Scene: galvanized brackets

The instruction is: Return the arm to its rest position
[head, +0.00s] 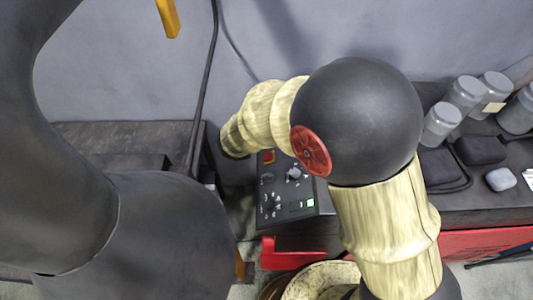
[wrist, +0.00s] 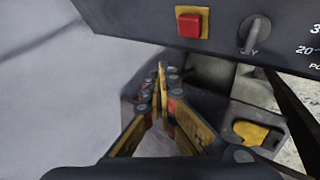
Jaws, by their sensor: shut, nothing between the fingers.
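My gripper (wrist: 158,78) shows in the wrist view with its yellow and dark fingers together at the tips. It is shut and nothing is between the fingers. It is in front of a dark control panel with a red button (wrist: 189,23) and a dark knob (wrist: 254,33). In the head view my arm, with cream wood-like links and a dark round joint, reaches in from the bottom right and bends left above the workbench. The gripper itself is hidden in the head view.
The control panel (head: 288,200) stands below my arm in the head view. Grey-lidded jars (head: 441,123) and dark boxes stand on the bench at the right. A black cable (head: 205,95) hangs before the grey wall (head: 120,70). A red part (head: 290,255) is below the panel.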

